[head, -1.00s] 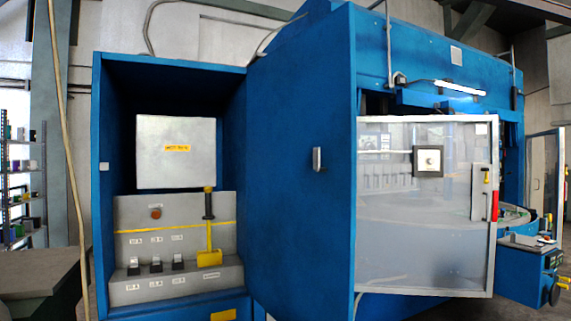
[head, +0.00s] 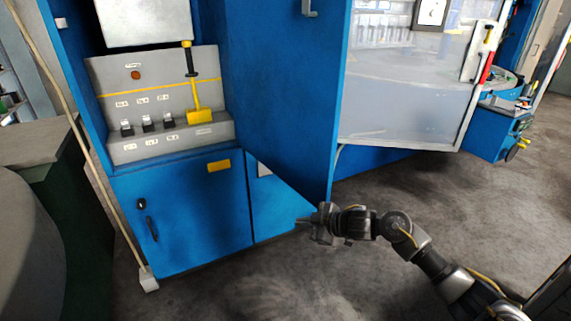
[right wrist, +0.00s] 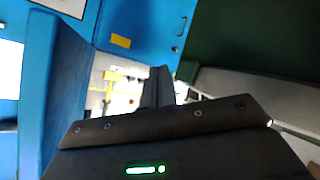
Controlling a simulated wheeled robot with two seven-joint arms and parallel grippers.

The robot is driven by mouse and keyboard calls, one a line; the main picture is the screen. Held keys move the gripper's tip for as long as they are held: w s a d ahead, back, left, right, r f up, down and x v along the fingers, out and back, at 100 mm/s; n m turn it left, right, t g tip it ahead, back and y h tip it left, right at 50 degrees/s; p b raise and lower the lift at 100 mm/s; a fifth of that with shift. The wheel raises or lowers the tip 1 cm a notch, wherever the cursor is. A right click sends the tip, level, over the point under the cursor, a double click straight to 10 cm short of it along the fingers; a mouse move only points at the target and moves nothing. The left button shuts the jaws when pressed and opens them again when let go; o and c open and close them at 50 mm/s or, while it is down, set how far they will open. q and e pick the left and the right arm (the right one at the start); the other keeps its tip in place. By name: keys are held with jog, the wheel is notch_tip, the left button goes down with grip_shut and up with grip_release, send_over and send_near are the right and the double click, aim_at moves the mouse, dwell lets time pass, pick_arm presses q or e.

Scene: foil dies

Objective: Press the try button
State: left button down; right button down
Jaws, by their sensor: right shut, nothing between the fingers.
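The grey control panel (head: 160,62) sits inside the open blue cabinet at the left of the head view. It carries a round reddish-brown button (head: 136,75) at upper left, several black switches (head: 147,124) on its lower ledge, and a yellow lever (head: 194,95) with a black grip. The small labels are unreadable, so I cannot tell which control is the try button. My right gripper (head: 304,220) is shut and empty, below and right of the panel, apart from it. In the right wrist view its fingers (right wrist: 158,88) partly cover the panel, which appears upside down.
The tall blue open door (head: 275,90) stands between the panel and the clear guard door (head: 405,85). A blue lower cupboard (head: 185,215) is under the panel. The grey floor (head: 400,180) is free in front.

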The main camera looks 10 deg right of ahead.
jog(key=s+d+r+n+t+p, duration=0.1)
jog(key=d+r+n+t, duration=0.1)
jog(key=r, duration=1.6)
jog(key=s+d+r+n+t+p, duration=0.1)
jog(key=r+n, duration=0.3)
jog(key=r, duration=1.4)
jog(key=s+d+r+n+t+y+p, duration=0.1)
jog(key=s+d+r+n+t, duration=0.2)
jog(key=r, duration=1.6)
jog(key=shift+d, duration=0.2)
jog(key=shift+f, duration=0.1)
